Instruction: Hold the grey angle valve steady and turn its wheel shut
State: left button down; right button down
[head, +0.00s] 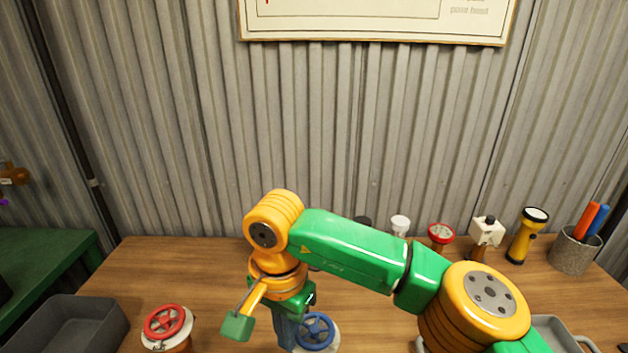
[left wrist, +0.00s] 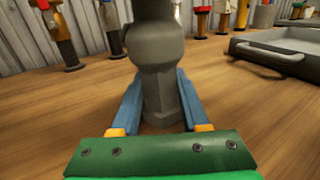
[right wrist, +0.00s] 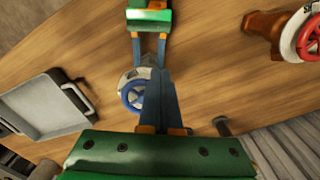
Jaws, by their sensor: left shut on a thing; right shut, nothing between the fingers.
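The grey angle valve has a blue wheel (head: 314,331), seen low in the head view; the wheel also shows in the right wrist view (right wrist: 135,95). Its grey body (left wrist: 158,60) stands upright in the left wrist view, top cut off. My left gripper (left wrist: 160,98) is shut around the lower body, a blue finger on each side. It also shows in the right wrist view (right wrist: 149,55), reaching to the valve. My right gripper (head: 288,338) is shut and empty, fingers together. In the right wrist view its tips (right wrist: 158,74) overlap the wheel's edge; whether they touch is unclear.
A red-wheeled valve (head: 165,323) stands left on the wooden table, beside a grey bin (head: 112,328). A grey tray (right wrist: 45,70) lies on the valve's other side. A yellow flashlight (head: 525,238), a pen cup (head: 573,254) and several fittings line the back. My right arm hides part of the table.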

notch_tip(320, 180, up, 5)
jog(key=shift+r, duration=0.1)
jog(key=n, duration=0.4)
send_near(327, 345)
jog(key=shift+s+a+f, duration=0.15)
jog(key=shift+a+f, duration=0.1)
jog(key=shift+a, duration=0.2)
jog(key=shift+s+a+f, duration=0.1)
jog(key=shift+a+f, duration=0.1)
jog(key=shift+a, duration=0.25)
jog(key=f, duration=0.2)
jog(key=d+f+n, duration=0.1)
jog(key=f, duration=0.1)
jog(key=s+d+f+n, duration=0.1)
jog(key=f, duration=0.2)
jog(key=shift+s+f, duration=0.1)
jog(key=shift+w+a, duration=0.15)
jog(key=shift+w, duration=0.1)
